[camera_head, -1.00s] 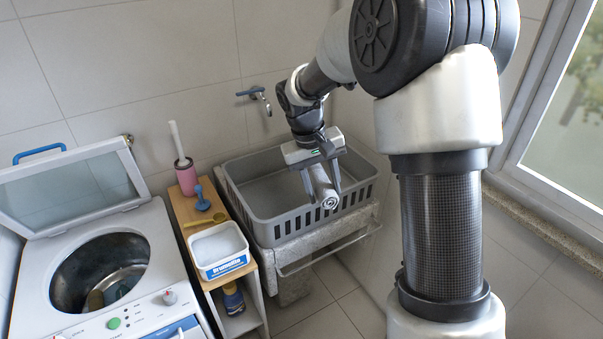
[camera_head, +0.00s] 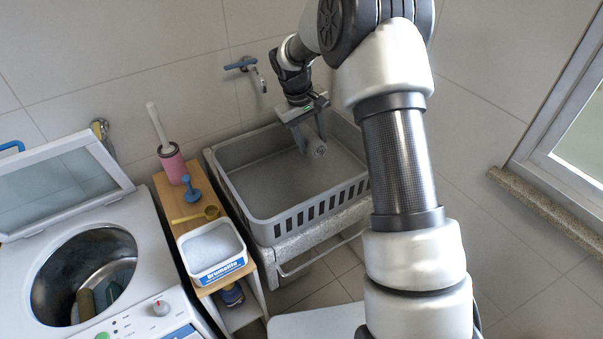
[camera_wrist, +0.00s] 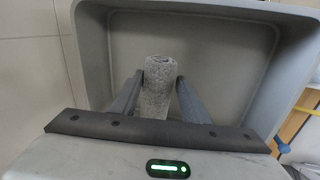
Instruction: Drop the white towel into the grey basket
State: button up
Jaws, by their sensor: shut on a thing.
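The grey basket (camera_head: 262,226) sits on the stone sink, with slotted sides and an open top; its inside (camera_wrist: 108,62) fills most of the wrist view. My gripper (camera_head: 310,146) is over the basket's far part. It is shut on the rolled towel (camera_head: 317,150), which looks greyish white. In the wrist view the towel (camera_wrist: 159,72) stands between the two fingers (camera_wrist: 160,82), its rolled end pointing away from my gripper toward the basket floor. I cannot tell whether the towel touches the floor.
A wooden shelf (camera_head: 207,290) left of the basket holds a white tub (camera_head: 213,250), a blue plunger-shaped thing (camera_head: 193,195) and a pink brush holder (camera_head: 174,163). An open washing machine (camera_head: 150,262) stands further left. A tap (camera_head: 243,64) is on the wall behind the basket.

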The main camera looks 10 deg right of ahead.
jog(key=b+x, duration=0.1)
jog(key=x, duration=0.1)
jog(key=a+b+x, duration=0.1)
jog(key=x, duration=0.1)
jog(key=shift+s+f, duration=0.15)
jog(key=shift+f, duration=0.35)
jog(key=o, duration=1.1)
jog(key=shift+r, duration=0.15)
jog(key=v, duration=1.7)
jog(key=shift+r+b, duration=0.1)
jog(key=shift+b, duration=0.25)
